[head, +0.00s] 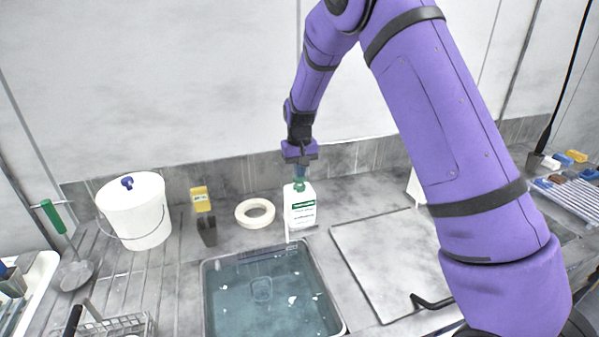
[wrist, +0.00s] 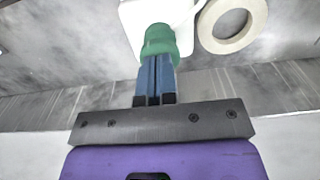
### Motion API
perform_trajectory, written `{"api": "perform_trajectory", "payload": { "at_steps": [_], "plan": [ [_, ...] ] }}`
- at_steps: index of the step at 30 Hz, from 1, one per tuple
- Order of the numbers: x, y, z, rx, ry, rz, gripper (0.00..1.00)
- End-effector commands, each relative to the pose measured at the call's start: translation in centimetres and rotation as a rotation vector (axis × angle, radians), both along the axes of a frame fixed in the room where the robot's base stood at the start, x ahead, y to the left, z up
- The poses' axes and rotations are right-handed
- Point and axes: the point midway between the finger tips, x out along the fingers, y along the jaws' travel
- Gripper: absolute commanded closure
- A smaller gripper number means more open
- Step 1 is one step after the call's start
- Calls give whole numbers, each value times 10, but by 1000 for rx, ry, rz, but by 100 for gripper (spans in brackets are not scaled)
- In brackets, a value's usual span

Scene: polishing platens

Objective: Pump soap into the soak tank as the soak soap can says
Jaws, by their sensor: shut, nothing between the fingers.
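The soak soap can (head: 300,208) is white with a green label and a green pump head (head: 298,186), and stands upright behind the tank. Its label is too small to read. The soak tank (head: 204,292) is a sunken basin of bluish liquid with a few white flecks floating in it. My gripper (head: 300,171) points down right above the pump. In the wrist view my gripper (wrist: 157,75) has its blue fingers shut together, with nothing between them. The tips are at the green pump head (wrist: 160,42); I cannot tell whether they touch it.
A white ring (head: 255,213) lies left of the can, also in the wrist view (wrist: 229,45). A white lidded bucket (head: 135,215) and a yellow-topped item (head: 201,200) stand further left. A flat grey cover (head: 380,260) lies right of the tank. The wall is close behind.

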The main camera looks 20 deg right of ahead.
Motion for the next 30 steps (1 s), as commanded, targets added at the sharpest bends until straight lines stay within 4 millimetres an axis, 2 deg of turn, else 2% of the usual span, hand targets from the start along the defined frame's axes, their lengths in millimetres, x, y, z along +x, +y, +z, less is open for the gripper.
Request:
{"api": "perform_trajectory", "payload": {
  "at_steps": [5, 21, 30],
  "plan": [
    [-1, 0, 4, 0, 3, 0, 100],
    [0, 0, 36, 0, 0, -1, 100],
    [0, 0, 38, 0, 1, 0, 100]
  ]
}}
